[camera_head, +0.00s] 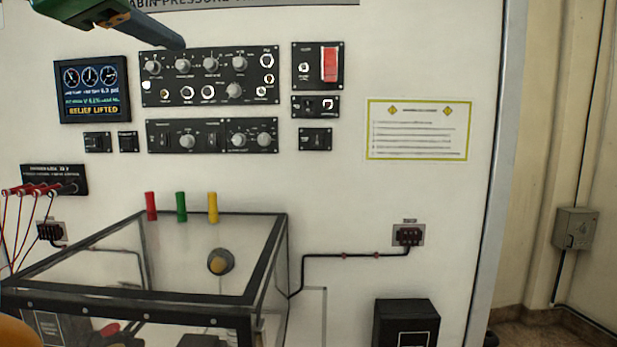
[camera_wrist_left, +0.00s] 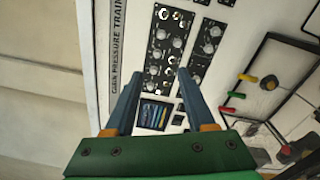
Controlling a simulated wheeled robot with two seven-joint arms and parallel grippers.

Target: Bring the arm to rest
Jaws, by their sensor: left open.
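My left gripper (camera_head: 150,28) comes in at the top left of the head view, in front of the upper part of the trainer panel. Its green body is partly cut off by the frame edge. In the left wrist view the two blue-grey fingers of the gripper (camera_wrist_left: 160,75) stand wide apart with nothing between them. They point at the panel's knob plates. The upper control plate (camera_head: 210,77) is just below the fingertip in the head view. I cannot tell the exact gap to the panel. My right gripper is not in view.
A display (camera_head: 93,89) reads "RELIEF LIFTED". A red switch cover (camera_head: 329,64) and a notice sheet (camera_head: 419,129) are to the right. Below stands a clear dark-framed chamber (camera_head: 262,258) with red, green and yellow pegs behind it. Red cables (camera_head: 20,215) hang at left.

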